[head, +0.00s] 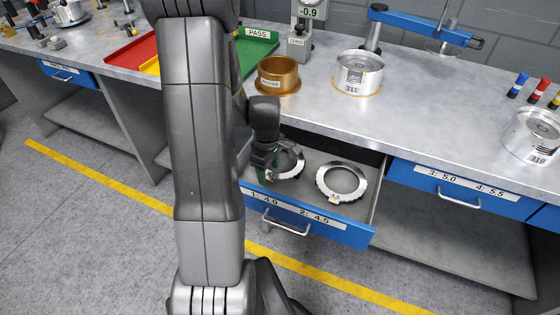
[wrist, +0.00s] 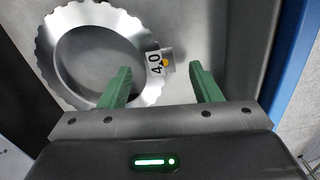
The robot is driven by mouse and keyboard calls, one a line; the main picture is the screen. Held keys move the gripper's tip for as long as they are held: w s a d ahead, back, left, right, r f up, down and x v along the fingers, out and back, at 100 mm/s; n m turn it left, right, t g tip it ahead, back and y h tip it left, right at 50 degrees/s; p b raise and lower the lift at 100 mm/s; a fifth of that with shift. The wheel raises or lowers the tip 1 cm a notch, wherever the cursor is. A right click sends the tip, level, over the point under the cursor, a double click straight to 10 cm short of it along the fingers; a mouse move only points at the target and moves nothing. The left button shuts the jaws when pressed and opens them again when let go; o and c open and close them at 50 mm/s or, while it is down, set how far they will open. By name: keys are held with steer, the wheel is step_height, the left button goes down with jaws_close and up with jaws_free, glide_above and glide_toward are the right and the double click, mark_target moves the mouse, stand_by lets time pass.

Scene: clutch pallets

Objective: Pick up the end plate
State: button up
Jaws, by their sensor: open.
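The end plate tagged 4.0 is a silver ring with a scalloped rim. It lies in the left part of the open drawer (head: 330,231), and in the wrist view the end plate (wrist: 62,58) fills the upper left. Its small white 4.0 tag (wrist: 155,62) sits on the rim nearest my gripper. My gripper (wrist: 164,75) is open, with its green fingertips to either side of the tag; I cannot tell whether they touch it. In the head view my gripper partly covers this end plate (head: 291,160). A second end plate (head: 322,181) lies to the right in the same drawer.
The drawer front is labelled 1: 4.0 and 2: 4.5. Above it on the bench (head: 430,107) stand a brass master ring (head: 278,75), a silver drum (head: 358,73) and a green PASS tray (head: 262,50). A closed blue drawer (head: 450,190) is at right.

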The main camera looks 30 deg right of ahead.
steer(key=shift+f, duration=0.25)
stand_by(0.3)
jaws_close()
stand_by(0.4)
